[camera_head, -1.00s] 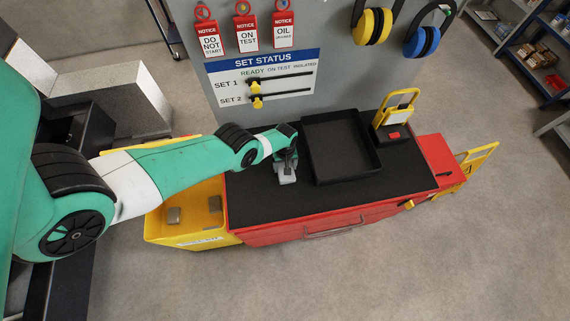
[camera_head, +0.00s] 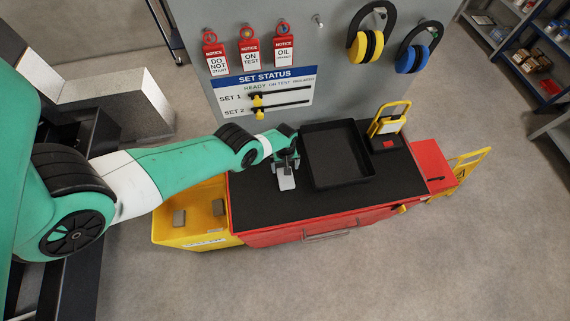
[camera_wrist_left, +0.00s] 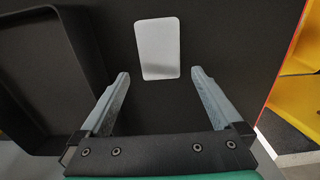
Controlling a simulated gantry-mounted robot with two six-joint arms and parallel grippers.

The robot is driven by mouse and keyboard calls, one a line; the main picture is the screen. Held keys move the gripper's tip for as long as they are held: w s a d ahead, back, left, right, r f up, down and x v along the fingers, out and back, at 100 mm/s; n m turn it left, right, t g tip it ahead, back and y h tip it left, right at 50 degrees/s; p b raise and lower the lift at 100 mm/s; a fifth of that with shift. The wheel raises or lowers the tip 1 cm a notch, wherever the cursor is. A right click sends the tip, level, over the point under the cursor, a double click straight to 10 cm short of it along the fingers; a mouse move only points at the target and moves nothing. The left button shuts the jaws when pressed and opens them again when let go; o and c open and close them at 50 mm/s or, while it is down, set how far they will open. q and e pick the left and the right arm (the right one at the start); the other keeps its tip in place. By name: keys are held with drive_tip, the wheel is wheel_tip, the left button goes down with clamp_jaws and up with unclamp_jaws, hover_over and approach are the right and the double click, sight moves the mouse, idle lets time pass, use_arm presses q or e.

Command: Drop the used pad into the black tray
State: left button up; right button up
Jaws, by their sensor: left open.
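A light grey, flat rectangular pad (camera_head: 286,181) lies on the black top of the red cabinet, just left of the black tray. It also shows in the left wrist view (camera_wrist_left: 158,48), flat and beyond my fingertips. My left gripper (camera_head: 286,163) is over the cabinet top beside the tray. In the left wrist view its fingers (camera_wrist_left: 160,76) are open and apart, with nothing gripped between them. The black tray (camera_head: 340,183) is shallow and looks empty. Its wall also shows at the left in the wrist view (camera_wrist_left: 85,45). My right gripper is not in view.
A yellow bin (camera_head: 190,238) with grey pieces in it adjoins the cabinet's left end. A yellow-framed stand (camera_head: 388,118) is right of the tray. A grey panel with a status board (camera_head: 262,92), tags and ear defenders rises behind. The cabinet top in front is clear.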

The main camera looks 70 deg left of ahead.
use_arm(q)
wheel_tip(320, 180, up, 5)
drive_tip(key=p, duration=0.3)
drive_tip(key=shift+r, duration=0.15)
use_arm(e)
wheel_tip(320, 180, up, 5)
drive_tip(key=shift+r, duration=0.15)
